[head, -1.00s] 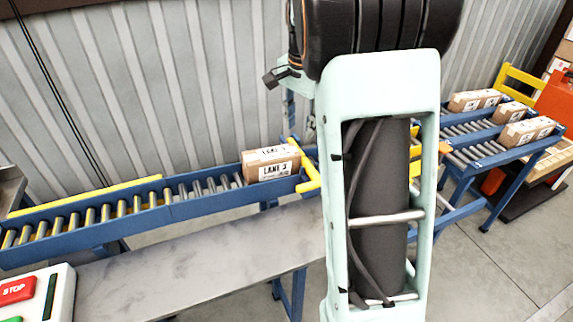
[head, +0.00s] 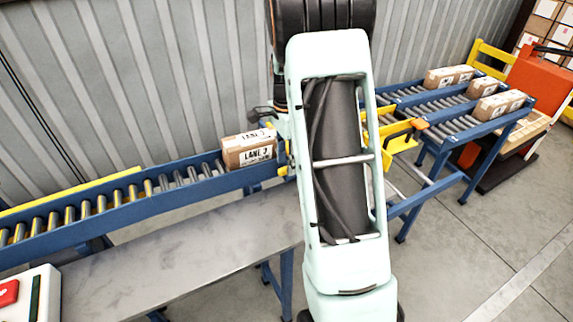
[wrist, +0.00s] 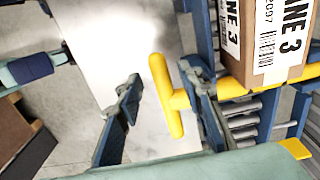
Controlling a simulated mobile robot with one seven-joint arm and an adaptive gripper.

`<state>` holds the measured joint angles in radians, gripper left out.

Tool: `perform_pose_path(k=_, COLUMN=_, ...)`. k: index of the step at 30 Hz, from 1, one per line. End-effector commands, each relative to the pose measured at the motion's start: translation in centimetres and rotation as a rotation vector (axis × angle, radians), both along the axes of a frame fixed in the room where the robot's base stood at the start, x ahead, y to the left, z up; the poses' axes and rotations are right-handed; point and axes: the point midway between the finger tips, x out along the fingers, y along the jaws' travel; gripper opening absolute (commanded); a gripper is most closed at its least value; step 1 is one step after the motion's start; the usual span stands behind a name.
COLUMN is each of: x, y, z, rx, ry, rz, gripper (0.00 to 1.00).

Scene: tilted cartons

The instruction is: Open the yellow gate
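The yellow gate (wrist: 233,88) shows in the wrist view as a bar across the lane with a T-shaped handle (wrist: 165,97) at its end. My gripper (wrist: 160,74) is open, one finger on each side of the handle's crossbar. The right finger overlaps the stem; a clear gap shows at the left finger. I cannot tell whether the right finger touches. A carton marked LANE 3 (wrist: 272,40) sits right beside the gate; it also shows in the head view (head: 248,150). In the head view my arm hides most of the gate and my gripper.
A blue roller conveyor (head: 120,205) runs left from the carton. A grey table (head: 190,255) stands in front of it. Further blue roller lanes (head: 440,115) with several cartons stand at the right. A control box with a red button (head: 25,290) is at lower left.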

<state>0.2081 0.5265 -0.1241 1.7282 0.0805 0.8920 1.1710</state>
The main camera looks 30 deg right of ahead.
Motion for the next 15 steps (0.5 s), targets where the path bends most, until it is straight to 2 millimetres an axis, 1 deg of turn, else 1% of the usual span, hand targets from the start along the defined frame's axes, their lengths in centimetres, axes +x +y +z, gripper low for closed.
perform_pose_path(k=1, x=-0.06, y=-0.01, z=-0.62, rx=0.001, ry=0.002, rz=0.000, gripper=0.35)
perform_pose_path(k=4, x=-0.03, y=-0.03, z=-1.22, rx=0.000, ry=0.000, rz=0.000, gripper=0.35)
perform_pose_path(k=13, x=-0.02, y=-0.02, z=-1.46, rx=0.000, ry=0.000, rz=0.000, gripper=0.35)
perform_pose_path(k=14, x=-0.02, y=-0.02, z=-1.46, rx=0.000, ry=0.000, rz=0.000, gripper=0.34)
perform_pose_path(k=15, x=-0.02, y=-0.02, z=-1.45, rx=0.000, ry=0.000, rz=0.000, gripper=0.29)
